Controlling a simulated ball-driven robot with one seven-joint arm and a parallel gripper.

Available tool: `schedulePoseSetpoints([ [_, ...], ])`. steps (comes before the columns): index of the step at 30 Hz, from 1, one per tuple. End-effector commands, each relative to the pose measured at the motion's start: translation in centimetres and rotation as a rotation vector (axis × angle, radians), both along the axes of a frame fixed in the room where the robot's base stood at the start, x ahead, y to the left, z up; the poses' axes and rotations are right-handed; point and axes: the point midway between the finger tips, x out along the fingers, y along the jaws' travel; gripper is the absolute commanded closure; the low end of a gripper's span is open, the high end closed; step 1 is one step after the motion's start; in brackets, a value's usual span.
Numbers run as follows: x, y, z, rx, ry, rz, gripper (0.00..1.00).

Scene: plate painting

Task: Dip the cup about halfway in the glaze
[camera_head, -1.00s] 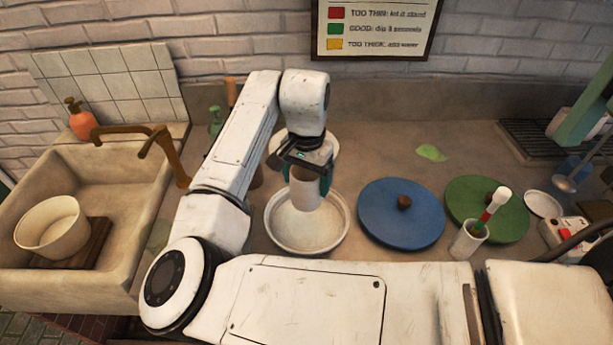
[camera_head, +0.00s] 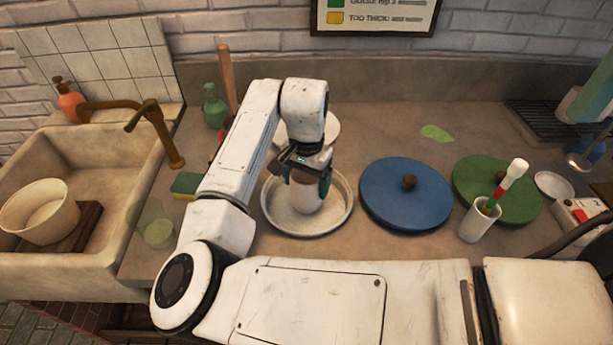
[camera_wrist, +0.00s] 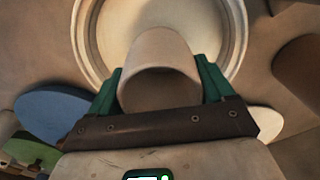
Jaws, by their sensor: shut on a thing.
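My gripper (camera_head: 306,184) points down with its green fingers shut on the pale cup (camera_head: 306,200), one on each side. The cup is upright inside the rim of the wide, shallow round basin (camera_head: 272,215) of pale glaze (camera_head: 328,212). In the wrist view the cup (camera_wrist: 158,55) shows between the fingers, with the basin rim (camera_wrist: 88,50) beyond it. The cup's lower end is over or in the glaze; I cannot tell how deep it sits.
A blue lid (camera_head: 380,200) and a green lid (camera_head: 520,205) lie right of the basin, with a white pot of tools (camera_head: 477,222) in front. The stone sink (camera_head: 112,225) with a cream bucket (camera_head: 40,208) is at left. A wall chart (camera_head: 400,18) hangs behind.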

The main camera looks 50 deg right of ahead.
Motion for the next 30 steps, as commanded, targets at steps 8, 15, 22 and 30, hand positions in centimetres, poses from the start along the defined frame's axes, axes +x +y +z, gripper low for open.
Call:
schedulePoseSetpoints([
  [8,0.0,0.0,-0.4,-0.001,0.000,0.000,0.60],
  [15,0.0,0.0,-0.5,-0.001,0.000,0.000,0.60],
  [22,0.0,0.0,-1.4,-0.001,0.002,0.000,0.60],
  [30,0.0,0.0,-2.6,-0.001,0.001,0.000,0.60],
])
